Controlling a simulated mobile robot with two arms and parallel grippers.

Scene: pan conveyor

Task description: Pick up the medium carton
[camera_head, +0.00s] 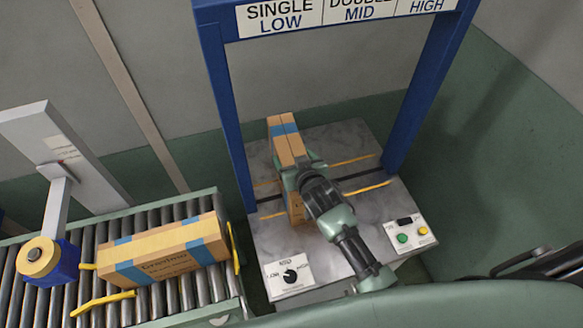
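A tan carton with blue tape (284,133) stands on the grey marbled table (345,143) under the blue frame. My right gripper (300,174) is at this carton, with its green fingers over and beside the near part of it. The wrist hides part of the carton and the finger contact, so I cannot tell whether the fingers press on it. A second tan carton with blue tape bands (165,253) lies on the roller conveyor at the left, apart from the gripper. No label tells which carton is the medium one. My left gripper is not in view.
The blue frame (233,120) has posts on both sides of the table and a sign (345,12) across the top. A knob panel (289,274) and a button panel (411,233) sit at the table's near edge. Yellow guides and a blue-yellow roller (42,258) flank the conveyor carton.

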